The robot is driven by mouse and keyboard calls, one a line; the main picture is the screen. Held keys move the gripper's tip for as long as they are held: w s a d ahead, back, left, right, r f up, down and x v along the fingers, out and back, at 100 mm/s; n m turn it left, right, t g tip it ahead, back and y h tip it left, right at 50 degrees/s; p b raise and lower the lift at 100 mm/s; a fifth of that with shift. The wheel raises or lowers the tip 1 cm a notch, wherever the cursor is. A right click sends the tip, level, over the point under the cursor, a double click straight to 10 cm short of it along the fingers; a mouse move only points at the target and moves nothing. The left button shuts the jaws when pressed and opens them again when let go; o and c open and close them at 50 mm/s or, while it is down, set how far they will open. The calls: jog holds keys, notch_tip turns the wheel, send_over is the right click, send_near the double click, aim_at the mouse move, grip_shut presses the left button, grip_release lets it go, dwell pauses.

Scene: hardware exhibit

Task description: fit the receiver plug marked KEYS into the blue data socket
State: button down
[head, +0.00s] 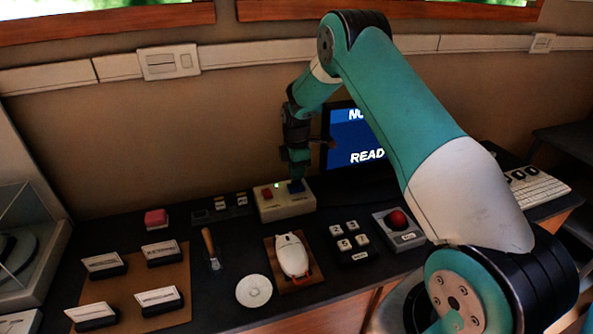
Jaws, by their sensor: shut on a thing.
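A cream box (285,208) stands on the dark counter near the wall. It has a red part (267,193) on its left and the blue data socket (296,187) on its right, with a small green light between them. My gripper (297,178) points down right over the blue socket, its tips at or just above it. It is shut on a small dark thing, seemingly the receiver plug, which is mostly hidden by the jaws. The KEYS mark cannot be read, and I cannot tell whether the plug is in the socket.
A screen (354,140) stands behind my arm. In front of the box are a white mouse (292,256), a block of keys (349,242), a red ball device (397,220), a white disc (254,290) and a wooden-handled brush (210,248). Label cards on a brown board (130,290) lie left.

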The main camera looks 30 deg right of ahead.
jog(key=shift+f+b, duration=0.6)
jog(key=shift+f, duration=0.4)
dwell(0.3)
jog(key=c, duration=0.5)
grip_release()
jog(key=shift+c, duration=0.2)
jog(key=shift+r, duration=0.1)
jog(key=shift+r+p, duration=2.3)
jog(key=shift+r, duration=1.15)
